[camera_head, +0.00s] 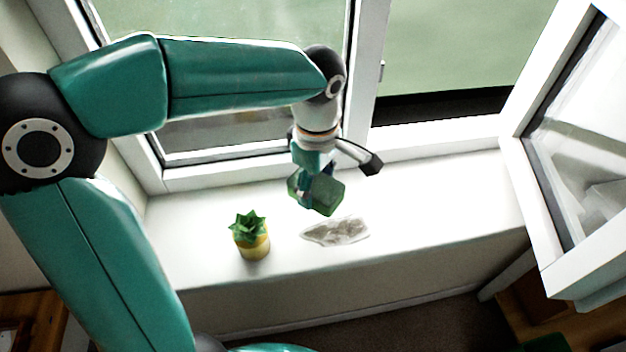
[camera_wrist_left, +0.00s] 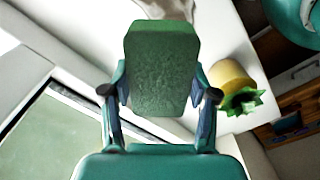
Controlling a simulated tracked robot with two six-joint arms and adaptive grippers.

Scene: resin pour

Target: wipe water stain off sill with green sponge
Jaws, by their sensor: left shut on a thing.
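The green sponge (camera_head: 325,195) is held by my left gripper (camera_head: 307,190) above the white window sill (camera_head: 430,205). In the left wrist view the sponge (camera_wrist_left: 162,70) sits between the two fingers of my left gripper (camera_wrist_left: 160,100), which is shut on it. The water stain (camera_head: 336,232) is a greyish irregular patch on the sill, just below and in front of the sponge in the head view. A part of the stain (camera_wrist_left: 168,8) shows at the top of the left wrist view. The sponge looks apart from the stain. My right gripper is not in view.
A small green succulent in a yellow pot (camera_head: 252,242) stands on the sill, left of the stain; it also shows in the left wrist view (camera_wrist_left: 232,80). An open window sash (camera_head: 560,200) stands at the right. The sill right of the stain is clear.

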